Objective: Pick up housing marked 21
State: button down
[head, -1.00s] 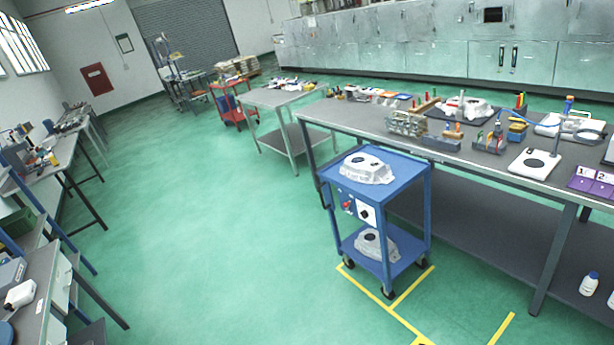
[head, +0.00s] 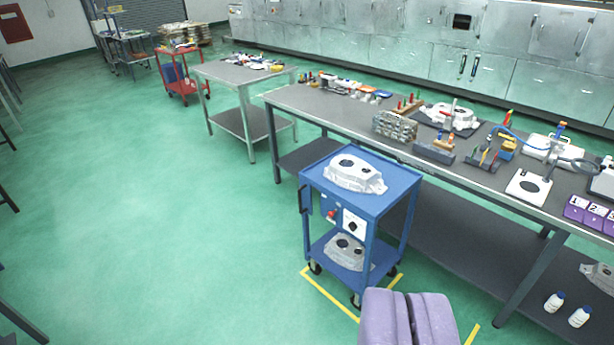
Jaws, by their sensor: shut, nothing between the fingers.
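Silver cast housings are in view, but no number 21 is readable on any of them. One housing (head: 355,174) lies on the top of the blue cart (head: 385,202). A second housing (head: 346,252) lies on the cart's lower shelf. A third housing (head: 450,117) is on the long bench, on a dark pad. A fourth, partly cut off, casting (head: 600,277) lies on the bench's lower shelf at the right edge. My gripper (head: 408,302), with purple-grey fingers, is shut and empty in front of the cart, at the bottom of the view.
The long grey bench (head: 345,122) runs behind the cart and holds tools, bins and a magnifier stand (head: 550,165). Two white bottles (head: 567,308) stand low at the right. Yellow floor tape (head: 330,296) surrounds the cart's base.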

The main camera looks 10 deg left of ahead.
aim_at(348, 171)
jog(key=i+j+z, duration=0.35)
jog(key=i+j, duration=0.8)
jog(key=i, duration=0.7)
jog(key=i+j+z, duration=0.3)
jog(key=i+j, duration=1.35)
jog(key=i, duration=0.1)
